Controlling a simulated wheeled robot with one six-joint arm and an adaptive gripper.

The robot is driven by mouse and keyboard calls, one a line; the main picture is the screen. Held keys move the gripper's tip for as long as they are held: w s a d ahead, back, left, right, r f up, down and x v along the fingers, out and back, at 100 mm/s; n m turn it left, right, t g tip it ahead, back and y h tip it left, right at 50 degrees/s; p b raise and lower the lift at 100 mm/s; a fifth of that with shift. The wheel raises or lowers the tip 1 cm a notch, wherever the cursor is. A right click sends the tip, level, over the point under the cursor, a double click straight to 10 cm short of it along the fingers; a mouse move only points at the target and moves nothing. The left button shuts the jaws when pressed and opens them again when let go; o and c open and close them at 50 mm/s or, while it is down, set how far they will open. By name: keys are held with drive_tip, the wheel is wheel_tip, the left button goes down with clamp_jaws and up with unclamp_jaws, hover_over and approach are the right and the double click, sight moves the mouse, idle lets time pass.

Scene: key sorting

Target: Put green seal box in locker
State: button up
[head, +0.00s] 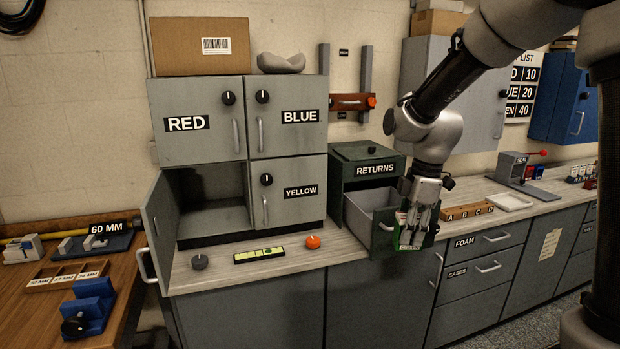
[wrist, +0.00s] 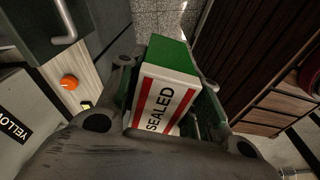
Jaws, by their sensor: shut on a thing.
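My gripper (head: 412,222) is shut on the green seal box (wrist: 165,92), which has a white face with red bands and the word SEALED in the wrist view. In the head view my gripper hangs in front of the returns drawer, and its fingers partly hide the box. The grey locker (head: 240,149) stands to the left, with doors marked RED, BLUE and YELLOW shut. Its lower left compartment (head: 212,188) is open and looks empty. That compartment's door (head: 160,222) is swung out to the left.
The dark green RETURNS cabinet (head: 366,154) has its drawer (head: 371,205) pulled out between my gripper and the locker. An orange knob (head: 313,241), a yellow-green level (head: 259,255) and a dark grey knob (head: 199,261) lie on the counter before the locker.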

drive_tip(key=w+d+f+m, duration=0.3)
drive_tip(key=f+m, duration=0.5)
drive_tip(key=f, duration=0.1)
drive_tip(key=w+d+f+m+t+h, duration=0.1)
drive_tip(key=w+d+f+m, duration=0.2)
drive_tip(key=f+m, duration=0.5)
drive_tip(key=shift+d+f+m, duration=0.3)
drive_tip(key=shift+f+m, duration=0.05)
drive_tip(key=shift+m, duration=0.45)
